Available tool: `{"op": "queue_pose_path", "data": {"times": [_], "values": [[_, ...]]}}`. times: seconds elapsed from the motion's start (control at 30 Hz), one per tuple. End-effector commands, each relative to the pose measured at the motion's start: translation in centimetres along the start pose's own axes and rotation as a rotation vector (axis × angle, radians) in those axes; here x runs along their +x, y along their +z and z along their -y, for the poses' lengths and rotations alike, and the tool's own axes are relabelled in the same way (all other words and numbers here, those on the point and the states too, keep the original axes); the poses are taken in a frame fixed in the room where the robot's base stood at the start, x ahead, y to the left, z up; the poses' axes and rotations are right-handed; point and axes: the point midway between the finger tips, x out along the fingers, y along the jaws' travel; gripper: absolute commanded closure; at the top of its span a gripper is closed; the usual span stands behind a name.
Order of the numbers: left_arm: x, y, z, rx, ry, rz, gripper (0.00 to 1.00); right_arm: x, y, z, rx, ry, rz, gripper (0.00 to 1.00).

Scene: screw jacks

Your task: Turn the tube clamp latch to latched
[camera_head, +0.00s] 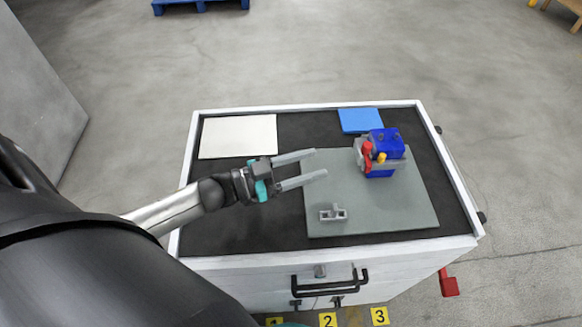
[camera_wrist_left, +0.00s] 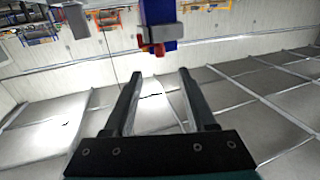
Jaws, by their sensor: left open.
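The tube clamp appears to be the blue block with a grey bracket (camera_head: 385,142) on the right part of the grey mat. A red lever (camera_head: 367,154), likely its latch, stands roughly upright on the block's left side, next to a small yellow part (camera_head: 381,158). In the left wrist view the blue block (camera_wrist_left: 161,14) is at the top, with the red lever (camera_wrist_left: 154,48) below it. My left gripper (camera_head: 320,163) is open and empty, left of the lever and apart from it, its fingers pointing toward it. My right gripper does not show.
The grey mat (camera_head: 400,212) lies on a white-rimmed cart with a black top. A small grey bracket (camera_head: 333,213) sits on the mat's front left. A white panel (camera_head: 238,136) and a blue pad (camera_head: 359,119) lie at the back. Between fingers and lever is clear.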

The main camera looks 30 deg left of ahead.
Motion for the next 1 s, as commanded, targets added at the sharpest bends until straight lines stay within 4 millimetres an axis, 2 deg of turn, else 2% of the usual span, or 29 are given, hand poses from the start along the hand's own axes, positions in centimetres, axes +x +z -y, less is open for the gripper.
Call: {"op": "queue_pose_path", "data": {"times": [0.1,0.3,1.0], "values": [[-1.9,0.1,-0.1,-0.001,0.001,0.002,0.44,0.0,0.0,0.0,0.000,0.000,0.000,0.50],[-3.6,0.0,0.0,0.000,0.000,0.000,0.44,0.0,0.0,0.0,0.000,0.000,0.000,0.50],[-3.8,0.0,0.0,0.000,0.001,-0.001,0.44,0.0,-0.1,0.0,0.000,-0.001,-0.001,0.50]]}}
